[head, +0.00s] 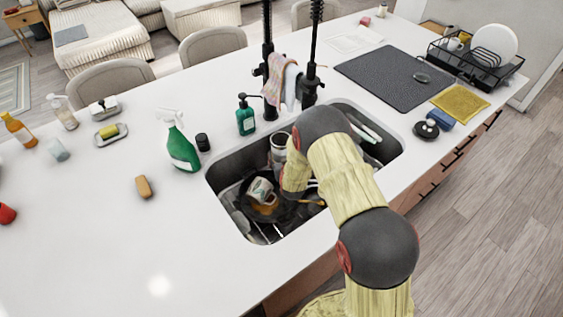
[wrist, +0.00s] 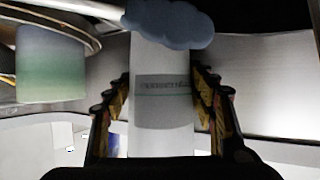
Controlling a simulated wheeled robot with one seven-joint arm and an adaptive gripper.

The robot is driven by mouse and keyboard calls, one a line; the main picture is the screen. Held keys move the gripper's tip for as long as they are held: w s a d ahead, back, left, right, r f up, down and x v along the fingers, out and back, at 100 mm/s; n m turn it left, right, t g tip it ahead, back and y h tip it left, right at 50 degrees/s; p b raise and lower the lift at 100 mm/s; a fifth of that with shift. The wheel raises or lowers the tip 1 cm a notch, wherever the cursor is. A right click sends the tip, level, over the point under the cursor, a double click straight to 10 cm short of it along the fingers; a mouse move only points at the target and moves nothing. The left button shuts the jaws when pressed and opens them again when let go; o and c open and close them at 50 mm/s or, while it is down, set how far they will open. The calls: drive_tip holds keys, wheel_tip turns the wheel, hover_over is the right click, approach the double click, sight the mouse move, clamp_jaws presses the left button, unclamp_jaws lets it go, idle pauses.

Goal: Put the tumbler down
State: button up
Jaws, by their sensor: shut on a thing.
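The tumbler (wrist: 160,112) is a white cylinder with a grey printed band in the wrist view. It stands between the two fingers of my gripper (wrist: 162,80), which are shut on its sides. A blue, cloud-shaped thing (wrist: 170,22) covers its far end. In the head view my arm reaches down into the sink (head: 226,205), and my fingers are hidden behind it. A pale cylinder (head: 279,142) at the back of the sink looks like the tumbler. I cannot tell whether its base touches anything.
A dark pan (head: 284,211) with a white printed mug (head: 260,190) lies in the sink. A blue-green cup (wrist: 50,65) is left of the tumbler in the wrist view. A green spray bottle (head: 181,150) and soap dispenser (head: 245,116) stand by the sink. The left front counter (head: 105,245) is clear.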

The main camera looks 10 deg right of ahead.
drive_tip(key=shift+f, duration=1.4)
drive_tip(key=shift+f+b, duration=0.1)
drive_tip(key=shift+b, duration=0.25)
drive_tip(key=o, duration=1.4)
drive_tip(key=shift+s, duration=0.1)
